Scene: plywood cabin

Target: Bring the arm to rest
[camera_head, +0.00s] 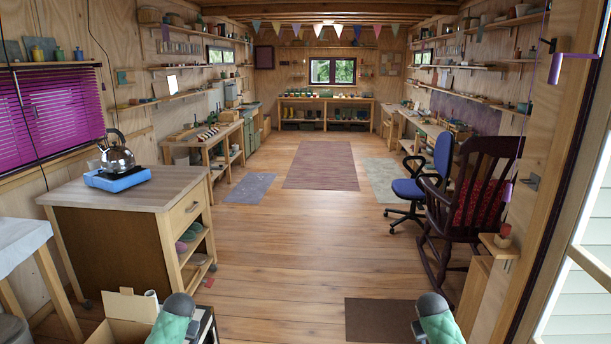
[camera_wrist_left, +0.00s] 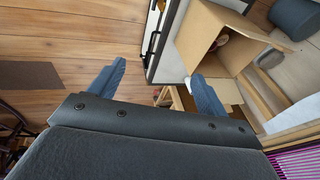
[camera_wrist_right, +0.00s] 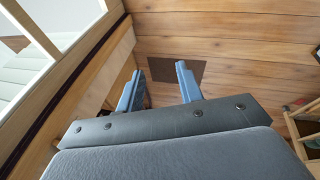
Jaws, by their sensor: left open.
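My left gripper (camera_wrist_left: 158,70) shows in the left wrist view with its two blue fingers well apart and nothing between them. Wooden floor, an open cardboard box and a dark-edged frame lie beyond its fingers. My right gripper (camera_wrist_right: 159,68) shows in the right wrist view with its two blue fingers apart and nothing between them. A dark mat and plank floor lie beyond it. In the head view only green and grey parts of my two arms show at the bottom edge; the gripper fingers cannot be made out there.
The cardboard box (camera_head: 122,318) stands near my left arm. A wooden cabinet (camera_head: 110,235) with a kettle (camera_head: 117,155) on a blue stove (camera_head: 117,179) is at left. A rocking chair (camera_head: 470,210) and office chair (camera_head: 420,185) stand right. The middle floor (camera_head: 300,240) is clear.

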